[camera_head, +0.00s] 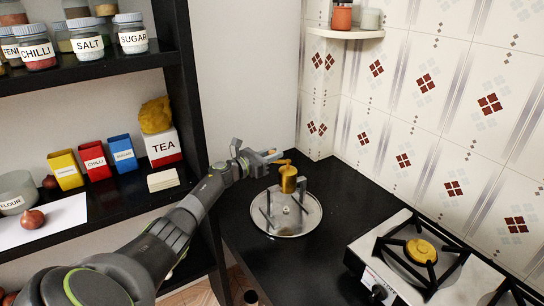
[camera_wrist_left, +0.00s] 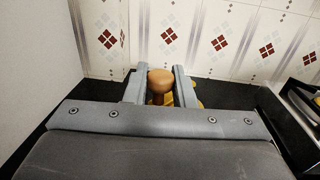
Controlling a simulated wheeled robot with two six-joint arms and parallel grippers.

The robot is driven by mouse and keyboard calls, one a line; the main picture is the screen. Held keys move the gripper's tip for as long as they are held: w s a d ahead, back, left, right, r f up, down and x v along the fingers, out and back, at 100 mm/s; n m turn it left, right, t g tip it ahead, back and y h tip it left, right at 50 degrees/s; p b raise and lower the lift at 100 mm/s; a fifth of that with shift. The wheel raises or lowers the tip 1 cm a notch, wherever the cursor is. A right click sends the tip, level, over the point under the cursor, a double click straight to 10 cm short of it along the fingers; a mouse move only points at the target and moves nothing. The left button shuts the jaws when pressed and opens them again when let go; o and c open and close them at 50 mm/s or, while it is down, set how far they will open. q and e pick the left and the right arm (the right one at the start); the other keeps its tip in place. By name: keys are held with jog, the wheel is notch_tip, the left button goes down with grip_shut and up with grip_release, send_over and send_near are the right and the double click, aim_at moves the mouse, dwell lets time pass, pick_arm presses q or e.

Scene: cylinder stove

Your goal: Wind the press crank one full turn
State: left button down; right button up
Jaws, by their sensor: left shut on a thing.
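The press stands on the black counter, with a brass-coloured body (camera_head: 288,181) on a grey metal frame over a round metal plate (camera_head: 309,219). Its crank arm (camera_head: 280,162) is at the top and reaches left and back. My left gripper (camera_head: 270,157) comes in from the left at the crank's height and is shut on the crank knob. In the left wrist view the brown, rounded knob (camera_wrist_left: 161,80) sits upright between the two grey fingers. Yellow parts of the press show partly behind it. The fingers hide part of the crank. My right gripper is not in view.
A gas stove (camera_head: 368,262) stands on the counter at right. Tiled walls form a corner behind the press, with a small corner shelf (camera_head: 345,33) above. Black shelves (camera_head: 100,70) with jars and boxes stand at left, close to my left arm. Bare counter lies between press and stove.

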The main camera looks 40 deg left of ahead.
pick_arm(q)
jog(key=c, duration=1.3)
grip_release()
jog(key=shift+o, duration=0.2)
jog(key=shift+s, duration=0.15)
jog(key=shift+s+a+f, duration=0.1)
jog(key=shift+s+a, duration=0.05)
jog(key=shift+s, duration=0.15)
jog(key=b+v, duration=0.5)
jog(key=v, duration=1.1)
jog(key=shift+s, duration=0.25)
jog(key=shift+c, duration=0.2)
